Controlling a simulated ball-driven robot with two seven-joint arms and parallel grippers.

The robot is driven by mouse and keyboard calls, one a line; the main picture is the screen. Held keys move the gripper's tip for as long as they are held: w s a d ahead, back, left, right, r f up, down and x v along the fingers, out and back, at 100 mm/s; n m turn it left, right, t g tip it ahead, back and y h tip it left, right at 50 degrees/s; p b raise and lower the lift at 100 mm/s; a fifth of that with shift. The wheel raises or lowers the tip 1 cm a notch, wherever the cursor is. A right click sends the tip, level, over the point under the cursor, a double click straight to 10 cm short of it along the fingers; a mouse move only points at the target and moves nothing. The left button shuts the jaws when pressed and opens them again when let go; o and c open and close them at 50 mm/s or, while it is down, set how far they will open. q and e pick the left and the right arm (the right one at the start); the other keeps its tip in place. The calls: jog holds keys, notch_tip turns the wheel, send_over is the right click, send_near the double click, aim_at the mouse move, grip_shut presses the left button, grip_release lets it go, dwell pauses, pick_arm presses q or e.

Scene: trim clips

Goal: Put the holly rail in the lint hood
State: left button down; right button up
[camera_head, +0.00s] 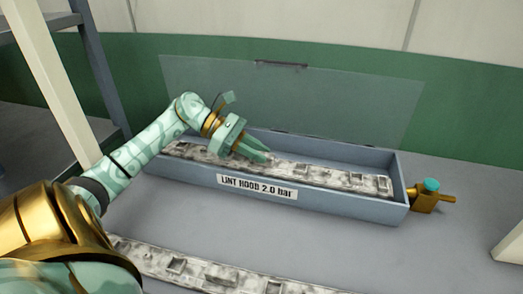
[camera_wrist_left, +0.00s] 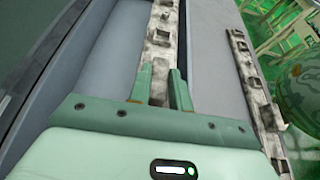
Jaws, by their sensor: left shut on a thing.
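The lint hood (camera_head: 330,205) is a long blue-grey box with a white label on its front wall, and its clear lid (camera_head: 300,95) stands raised behind it. A long, knobbly, mottled white-and-grey rail (camera_head: 325,175) lies lengthwise within the box walls. My left gripper (camera_head: 265,157) reaches in from above and is shut on this rail; the left wrist view shows the rail (camera_wrist_left: 163,35) between the fingers. A similar second rail (camera_head: 205,270) lies on the table in front of the box. I cannot tell by look which is the holly rail. My right gripper is out of view.
A brass valve with a teal knob (camera_head: 431,186) sticks out from the box's right end. Shelf posts (camera_head: 55,85) stand at the left. The grey table (camera_head: 440,250) is clear at the front right. A green wall is behind.

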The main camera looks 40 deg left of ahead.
aim_at(258, 163)
pick_arm(q)
jog(key=shift+w+a+f, duration=0.2)
jog(key=shift+w+f, duration=0.15)
jog(key=shift+f, duration=0.1)
jog(key=shift+w+a+f, duration=0.2)
jog(key=shift+w+f, duration=0.15)
jog(key=shift+f, duration=0.1)
notch_tip(258, 163, down, 3)
jog(key=shift+f+b, duration=0.1)
jog(key=shift+b, duration=0.6)
jog(key=c, duration=1.3)
grip_release()
jog(key=shift+s+a+r, duration=0.1)
jog(key=shift+a+r, duration=0.1)
jog(key=p+v, duration=0.1)
jog(key=v, duration=0.6)
